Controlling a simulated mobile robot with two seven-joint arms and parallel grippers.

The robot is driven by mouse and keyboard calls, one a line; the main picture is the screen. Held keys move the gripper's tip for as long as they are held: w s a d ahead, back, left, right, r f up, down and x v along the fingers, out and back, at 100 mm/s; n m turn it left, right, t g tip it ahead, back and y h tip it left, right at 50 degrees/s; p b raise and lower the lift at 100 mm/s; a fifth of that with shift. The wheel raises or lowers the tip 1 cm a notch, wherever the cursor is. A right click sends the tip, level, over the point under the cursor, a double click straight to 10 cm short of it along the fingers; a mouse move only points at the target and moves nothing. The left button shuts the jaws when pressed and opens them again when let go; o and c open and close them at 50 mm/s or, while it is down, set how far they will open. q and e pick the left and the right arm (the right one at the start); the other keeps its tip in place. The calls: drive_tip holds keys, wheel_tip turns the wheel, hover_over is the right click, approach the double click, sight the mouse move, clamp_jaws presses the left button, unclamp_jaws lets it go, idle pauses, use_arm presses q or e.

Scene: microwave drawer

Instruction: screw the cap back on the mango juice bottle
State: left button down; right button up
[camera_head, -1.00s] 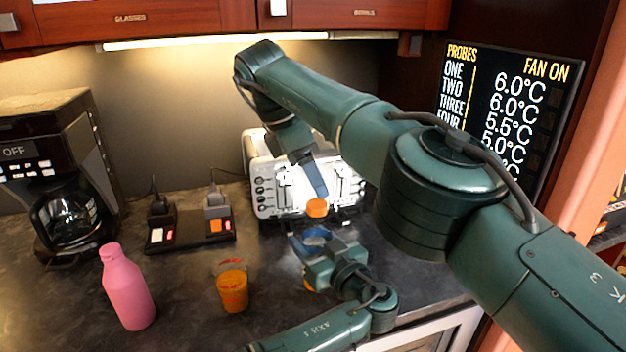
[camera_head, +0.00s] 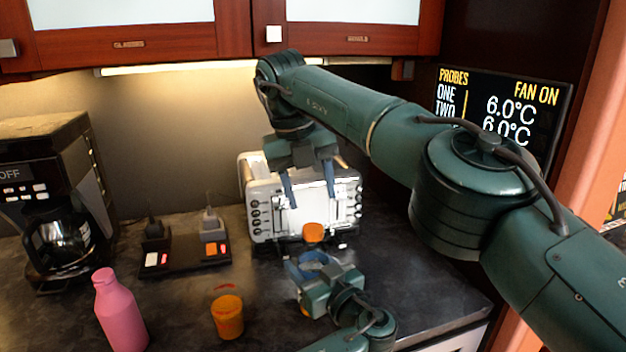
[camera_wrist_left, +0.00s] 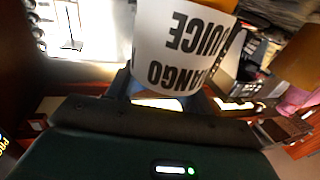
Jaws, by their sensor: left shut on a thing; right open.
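The mango juice bottle (camera_wrist_left: 180,55) shows in the left wrist view with a white label reading "MANGO JUICE" upside down. My left gripper (camera_head: 312,262) is shut on the bottle. In the head view, the gripper hides most of the bottle. The orange cap (camera_head: 313,232) sits above the left gripper, at the bottle's top. I cannot tell how tightly it is seated. My right gripper (camera_head: 309,196) is open and empty, its two blue fingers pointing down above the cap, apart from it.
A white toaster-like appliance (camera_head: 262,215) stands just behind the grippers.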

sight(313, 228)
drive_tip(key=n, duration=0.4)
drive_tip(key=shift+d+r+n, duration=0.1)
drive_tip(key=shift+r+n, duration=0.15)
drive_tip(key=shift+n, duration=0.05)
drive_tip(key=n, duration=0.4)
drive_tip(key=shift+r+y, duration=0.15)
drive_tip(key=shift+y, duration=0.25)
drive_tip(key=n, duration=0.6)
drive_tip(key=shift+s+d+r+g+y, duration=0.1)
drive_tip(key=shift+d+r+g+y, duration=0.05)
drive_tip(key=shift+r+g+y, duration=0.2)
drive_tip(key=n, duration=0.4)
drive_tip(key=shift+r+n+y, duration=0.1)
drive_tip(key=shift+n+y, duration=0.25)
drive_tip(key=shift+n, duration=0.05)
drive_tip(key=shift+s+f, duration=0.1)
drive_tip(key=shift+f, duration=3.95)
